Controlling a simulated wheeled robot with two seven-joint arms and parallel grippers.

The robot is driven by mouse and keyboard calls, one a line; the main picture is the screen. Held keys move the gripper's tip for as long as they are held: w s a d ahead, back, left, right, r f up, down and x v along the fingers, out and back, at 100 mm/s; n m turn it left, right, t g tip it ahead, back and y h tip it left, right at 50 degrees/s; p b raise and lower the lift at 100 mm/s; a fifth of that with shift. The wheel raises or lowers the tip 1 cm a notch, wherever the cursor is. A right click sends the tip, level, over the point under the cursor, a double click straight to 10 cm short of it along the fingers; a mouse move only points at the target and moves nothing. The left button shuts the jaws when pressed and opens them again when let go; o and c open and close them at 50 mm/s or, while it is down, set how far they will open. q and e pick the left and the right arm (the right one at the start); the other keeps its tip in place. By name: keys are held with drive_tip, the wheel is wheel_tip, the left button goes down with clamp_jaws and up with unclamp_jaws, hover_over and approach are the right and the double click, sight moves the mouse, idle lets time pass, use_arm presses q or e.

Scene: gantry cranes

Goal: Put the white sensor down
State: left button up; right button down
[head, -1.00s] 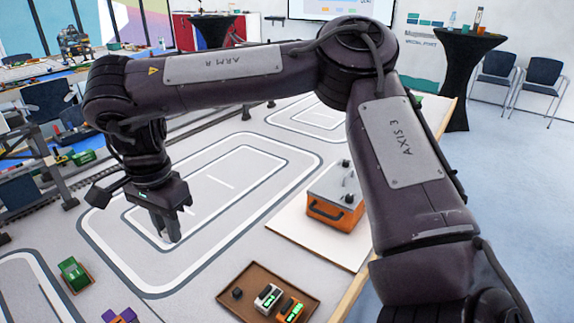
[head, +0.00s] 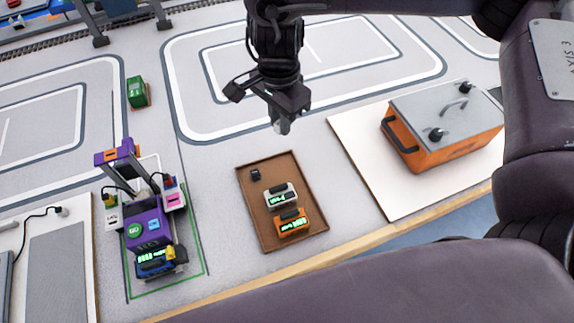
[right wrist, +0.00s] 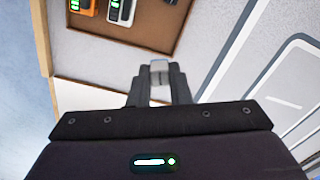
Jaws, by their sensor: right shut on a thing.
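My right gripper (head: 280,122) hangs over the grey table mat, beyond the far right corner of the brown tray. It is shut on a small pale block, the white sensor, which shows between the fingertips in the right wrist view (right wrist: 159,67). The fingers hide part of it. It appears held above the mat, clear of the tray. The brown tray (head: 256,217) holds a small black block (head: 255,174), a white device (head: 281,196) with a green display and an orange device (head: 291,224). My left gripper is not in view.
An orange case with a grey lid (head: 440,130) stands on a white board (head: 358,148) to the right. A purple machine (head: 146,228) stands at the left, with a green block (head: 137,92) behind it. The mat between tray and green block is clear.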

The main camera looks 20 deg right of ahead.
drive_tip(key=b, duration=0.1)
hover_over(282, 168)
wheel_tip(282, 168, down, 10)
drive_tip(key=shift+s+f, duration=0.15)
drive_tip(key=shift+f, duration=0.7)
wheel_tip(282, 168, down, 3)
drive_tip(key=shift+r+b, duration=0.2)
drive_tip(key=shift+b, duration=0.35)
drive_tip(key=shift+f, duration=0.4)
drive_tip(key=shift+f, duration=0.2)
drive_tip(key=c, duration=1.3)
unclamp_jaws()
drive_tip(key=shift+c, duration=0.2)
